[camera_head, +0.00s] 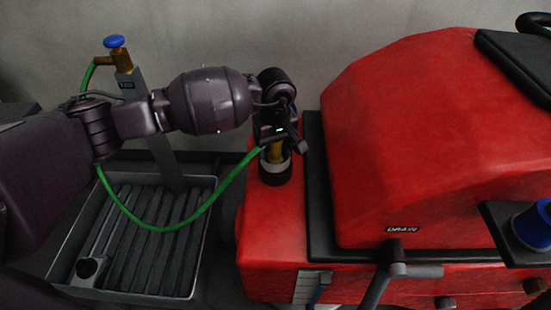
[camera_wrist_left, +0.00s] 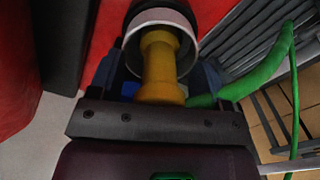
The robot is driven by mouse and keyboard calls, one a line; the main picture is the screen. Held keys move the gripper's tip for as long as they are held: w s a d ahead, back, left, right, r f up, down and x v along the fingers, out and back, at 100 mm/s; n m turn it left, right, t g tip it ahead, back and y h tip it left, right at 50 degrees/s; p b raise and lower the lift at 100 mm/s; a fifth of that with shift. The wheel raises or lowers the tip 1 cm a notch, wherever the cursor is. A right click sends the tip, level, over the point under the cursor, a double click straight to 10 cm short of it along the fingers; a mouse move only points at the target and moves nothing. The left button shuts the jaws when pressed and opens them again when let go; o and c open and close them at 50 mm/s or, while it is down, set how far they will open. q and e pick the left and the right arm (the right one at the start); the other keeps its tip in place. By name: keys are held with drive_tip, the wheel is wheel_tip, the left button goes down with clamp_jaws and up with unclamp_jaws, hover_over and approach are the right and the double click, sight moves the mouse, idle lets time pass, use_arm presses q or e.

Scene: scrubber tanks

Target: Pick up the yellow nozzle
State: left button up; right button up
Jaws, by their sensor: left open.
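The yellow nozzle (camera_wrist_left: 160,65) sits with its tip inside a round opening (camera_wrist_left: 188,20) with a pale inner wall and dark rim in the left wrist view. In the head view the nozzle (camera_head: 275,152) shows just above that dark, white-banded filler neck (camera_head: 275,172) on the red machine. A green hose (camera_head: 207,203) joins the nozzle's near end. My left gripper (camera_head: 281,143) is open at the nozzle, with its fingers on either side of it in the wrist view. Contact between fingers and nozzle cannot be told. My right gripper is not in view.
The red machine (camera_head: 420,130) fills the right side. A grey slatted basin (camera_head: 150,240) stands at left, with a post (camera_head: 160,150) and blue-handled tap (camera_head: 115,42) behind it. The green hose hangs in a loop over the basin. A blue round part (camera_head: 532,225) is at far right.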

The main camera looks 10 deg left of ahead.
use_arm(q)
drive_tip(key=shift+r, duration=0.1)
drive_tip(key=c, duration=1)
